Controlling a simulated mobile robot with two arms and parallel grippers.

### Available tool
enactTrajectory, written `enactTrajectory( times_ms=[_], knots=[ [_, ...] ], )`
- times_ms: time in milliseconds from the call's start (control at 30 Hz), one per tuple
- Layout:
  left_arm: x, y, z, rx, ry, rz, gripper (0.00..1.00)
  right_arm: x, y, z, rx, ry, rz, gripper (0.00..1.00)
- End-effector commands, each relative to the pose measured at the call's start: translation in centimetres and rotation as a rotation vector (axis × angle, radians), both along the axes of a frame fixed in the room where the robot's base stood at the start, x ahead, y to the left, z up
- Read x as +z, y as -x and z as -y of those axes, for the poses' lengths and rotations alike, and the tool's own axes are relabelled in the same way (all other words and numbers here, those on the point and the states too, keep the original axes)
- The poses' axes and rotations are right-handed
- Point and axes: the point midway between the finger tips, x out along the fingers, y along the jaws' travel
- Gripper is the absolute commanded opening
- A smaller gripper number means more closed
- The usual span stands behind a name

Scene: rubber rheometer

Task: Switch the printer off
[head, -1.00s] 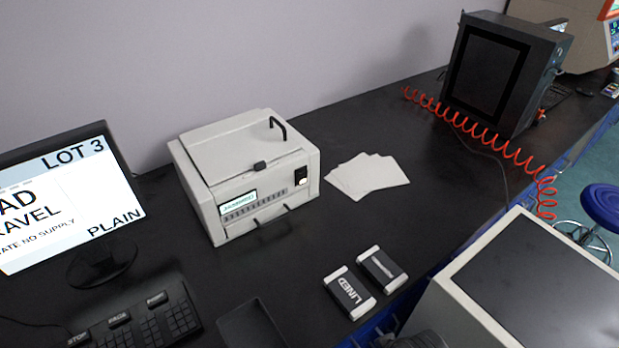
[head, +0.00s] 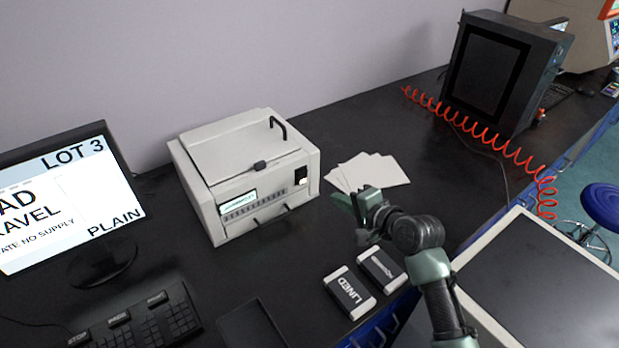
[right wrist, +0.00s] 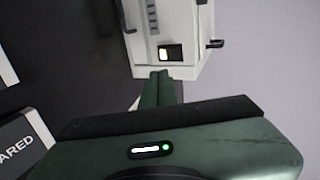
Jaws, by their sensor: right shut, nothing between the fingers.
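The printer (head: 246,176) is a cream box with a black handle on its lid, standing against the wall. Its front has a small lit display (head: 238,203) and, at the right end, a black rocker switch (head: 301,177) with a white lower part. My right gripper (head: 348,203) is shut and empty, in front and to the right of the printer, apart from it. In the right wrist view the shut fingers (right wrist: 157,85) point toward the printer front, and the switch (right wrist: 171,53) shows just beyond their tips. My left gripper is not in view.
White sheets (head: 372,172) lie right of the printer, behind my right gripper. Two labelled packs, one marked LINED (head: 349,292), lie near the table's front edge. A monitor (head: 70,195) and keyboard (head: 140,325) stand at the left. A red coiled hose (head: 480,133) runs at the right.

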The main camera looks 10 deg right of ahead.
Motion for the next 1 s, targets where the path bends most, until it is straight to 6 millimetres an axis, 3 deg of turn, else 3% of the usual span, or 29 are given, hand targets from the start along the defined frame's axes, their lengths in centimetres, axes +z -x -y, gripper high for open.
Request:
enactTrajectory(
  times_ms=[467, 1000],
  knots=[
    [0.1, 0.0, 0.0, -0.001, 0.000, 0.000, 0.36, 0.2, -1.0, -0.1, -0.016, -0.035, 0.003, 0.00],
    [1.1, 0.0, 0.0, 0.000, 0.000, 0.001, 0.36, -3.7, -9.4, -3.5, -0.014, -0.032, 0.003, 0.00]
  ],
)
